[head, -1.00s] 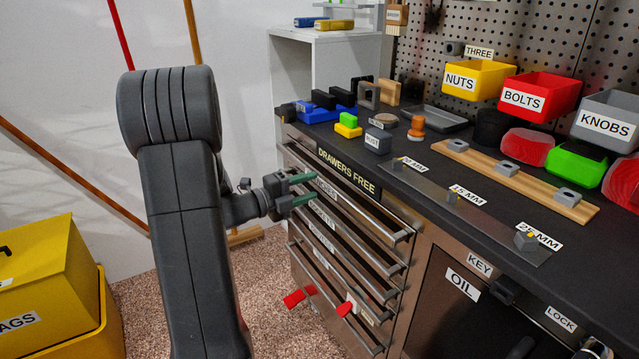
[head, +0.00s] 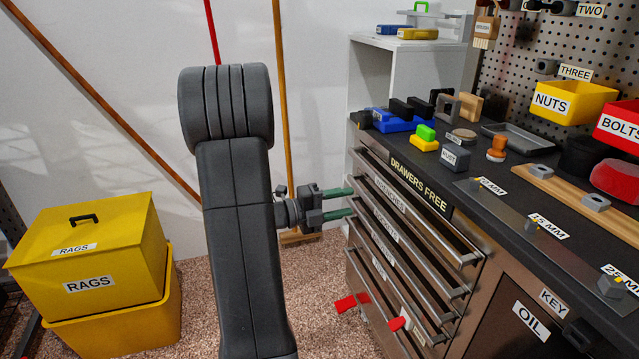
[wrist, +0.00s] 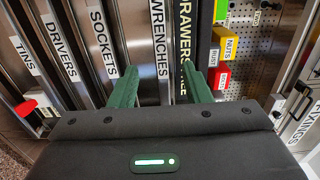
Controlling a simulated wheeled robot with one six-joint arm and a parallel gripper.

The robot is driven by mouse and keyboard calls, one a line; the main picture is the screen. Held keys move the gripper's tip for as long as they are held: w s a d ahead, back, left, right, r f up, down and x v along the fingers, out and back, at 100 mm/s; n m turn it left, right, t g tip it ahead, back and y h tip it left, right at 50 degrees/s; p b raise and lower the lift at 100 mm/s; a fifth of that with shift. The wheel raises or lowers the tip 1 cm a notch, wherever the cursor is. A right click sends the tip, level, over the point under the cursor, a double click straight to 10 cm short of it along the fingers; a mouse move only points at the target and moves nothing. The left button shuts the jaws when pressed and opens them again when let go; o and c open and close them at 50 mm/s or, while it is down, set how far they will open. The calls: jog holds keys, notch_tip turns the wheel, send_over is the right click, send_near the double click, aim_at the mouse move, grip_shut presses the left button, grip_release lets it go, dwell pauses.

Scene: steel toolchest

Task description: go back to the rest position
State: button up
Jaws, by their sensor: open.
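My gripper (head: 338,203) is open and empty, its two green fingers spread apart in front of the toolchest's upper left drawers. In the wrist view the fingers (wrist: 160,90) reach toward the wrenches drawer (wrist: 160,45), with nothing between them. I cannot tell whether a fingertip touches the chest. My arm stands upright and folded in the middle of the head view.
The toolchest drawers (head: 400,220) look shut, with bar handles jutting out. Red pieces (head: 346,303) stick out low at the chest's front. A yellow rags bin (head: 130,275) stands at left. A broom leans on the wall.

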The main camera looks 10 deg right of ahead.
aim_at(389, 194)
jog(key=d, duration=0.9)
jog(key=w+d+b, duration=0.1)
jog(key=d, duration=0.3)
jog(key=shift+d, duration=0.15)
jog(key=shift+a+p, duration=0.3)
jog(key=shift+a, duration=1.1)
